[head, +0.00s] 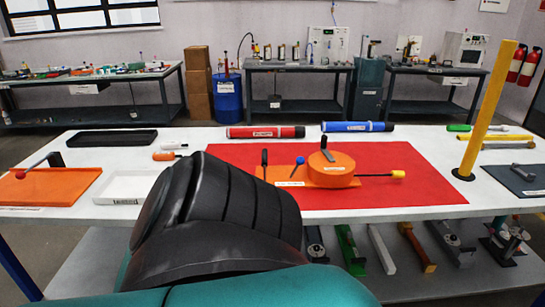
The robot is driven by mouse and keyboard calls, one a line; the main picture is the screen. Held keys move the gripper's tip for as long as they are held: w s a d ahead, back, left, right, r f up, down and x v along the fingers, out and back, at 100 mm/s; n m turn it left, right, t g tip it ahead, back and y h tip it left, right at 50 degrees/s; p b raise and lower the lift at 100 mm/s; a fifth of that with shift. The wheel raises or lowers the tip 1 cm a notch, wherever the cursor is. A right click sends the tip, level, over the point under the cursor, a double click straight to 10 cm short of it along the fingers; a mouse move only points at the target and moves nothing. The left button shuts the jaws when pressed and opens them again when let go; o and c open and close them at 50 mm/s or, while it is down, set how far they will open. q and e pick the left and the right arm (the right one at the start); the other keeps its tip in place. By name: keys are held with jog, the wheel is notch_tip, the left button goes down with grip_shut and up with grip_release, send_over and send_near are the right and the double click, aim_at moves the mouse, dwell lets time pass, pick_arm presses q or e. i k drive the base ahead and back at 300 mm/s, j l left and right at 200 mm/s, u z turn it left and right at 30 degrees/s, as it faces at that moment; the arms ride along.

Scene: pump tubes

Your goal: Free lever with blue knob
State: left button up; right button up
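An orange pump device (330,168) sits on a red mat (420,155) on the white table. A small blue knob (300,160) stands near its left part, on a short lever slanting down toward the orange base. What holds the lever is too small to tell. A black upright handle (264,158) stands left of it. A rod with a yellow knob (398,174) points right. My dark arm link fills the front centre and covers part of the mat. Neither gripper shows.
Red (265,132) and blue (358,127) tubes lie behind the mat. An orange tray (48,187), white tray (127,187) and black tray (112,139) are at left. A yellow post (487,110) rises at right, beside a dark mat (512,180) with a tool.

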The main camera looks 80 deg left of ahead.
aim_at(300, 160)
jog(key=u, duration=2.3)
